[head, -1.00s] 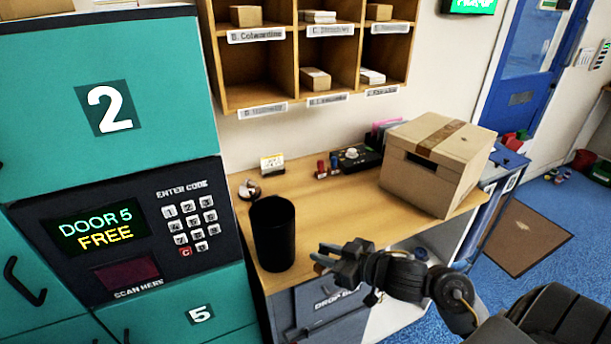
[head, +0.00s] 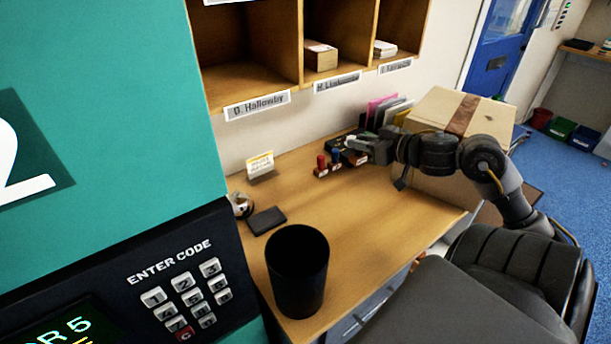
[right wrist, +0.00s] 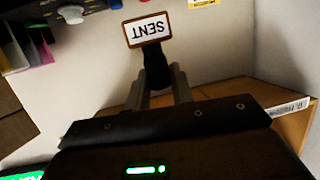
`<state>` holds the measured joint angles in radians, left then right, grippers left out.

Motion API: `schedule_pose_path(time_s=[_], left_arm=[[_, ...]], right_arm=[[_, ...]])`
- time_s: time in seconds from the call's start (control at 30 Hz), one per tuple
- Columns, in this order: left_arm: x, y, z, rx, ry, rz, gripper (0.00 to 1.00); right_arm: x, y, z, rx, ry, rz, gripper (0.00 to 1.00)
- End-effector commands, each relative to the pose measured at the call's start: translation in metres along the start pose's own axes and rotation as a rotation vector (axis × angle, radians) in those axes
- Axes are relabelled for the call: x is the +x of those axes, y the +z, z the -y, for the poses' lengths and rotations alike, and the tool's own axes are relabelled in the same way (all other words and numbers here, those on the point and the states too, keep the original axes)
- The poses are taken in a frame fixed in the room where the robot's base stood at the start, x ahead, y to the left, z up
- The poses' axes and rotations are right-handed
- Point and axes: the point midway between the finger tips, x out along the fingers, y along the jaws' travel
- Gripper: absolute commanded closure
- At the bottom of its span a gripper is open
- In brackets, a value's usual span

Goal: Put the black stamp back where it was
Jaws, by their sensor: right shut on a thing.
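The black stamp shows in the right wrist view, with a black handle (right wrist: 156,66) and a framed plate reading SENT (right wrist: 148,30). My right gripper (right wrist: 158,92) is shut on its handle. In the head view my right gripper (head: 358,148) is over the back of the desk, close to a red stamp (head: 321,166) and a blue stamp (head: 336,158). The black stamp is hard to make out there, and I cannot tell whether it touches the desk. My left gripper is not in view.
A large carton (head: 455,105) stands right of my gripper, partly behind my arm. Coloured folders (head: 385,108) stand behind. A dark pad (head: 266,220), a black bin (head: 297,270) and a small yellow-white card (head: 260,164) are at left. The desk middle (head: 360,210) is clear.

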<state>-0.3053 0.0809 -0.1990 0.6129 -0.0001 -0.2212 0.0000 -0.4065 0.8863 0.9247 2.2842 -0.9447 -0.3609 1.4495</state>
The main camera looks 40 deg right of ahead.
Motion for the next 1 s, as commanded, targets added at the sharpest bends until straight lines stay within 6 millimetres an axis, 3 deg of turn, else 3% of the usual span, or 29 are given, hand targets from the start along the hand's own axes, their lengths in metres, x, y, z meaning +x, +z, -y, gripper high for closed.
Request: schedule_pose_path(time_s=[0.17, 0.43, 0.6, 0.73, 1.0], left_arm=[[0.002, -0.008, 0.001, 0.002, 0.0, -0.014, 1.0], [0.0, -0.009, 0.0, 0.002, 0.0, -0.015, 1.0], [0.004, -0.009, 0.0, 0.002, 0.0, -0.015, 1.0], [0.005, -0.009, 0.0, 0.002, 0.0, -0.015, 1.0], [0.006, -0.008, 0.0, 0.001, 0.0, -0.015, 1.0]], right_arm=[[0.034, -0.003, 0.014, -0.007, -0.018, -0.007, 0.91], [0.105, 0.006, 0.033, -0.002, -0.018, -0.007, 0.91], [0.138, 0.032, 0.04, -0.001, -0.017, -0.003, 0.91], [0.151, 0.041, 0.042, -0.004, -0.017, -0.003, 0.91], [0.158, 0.048, 0.043, -0.005, -0.015, -0.003, 0.91]])
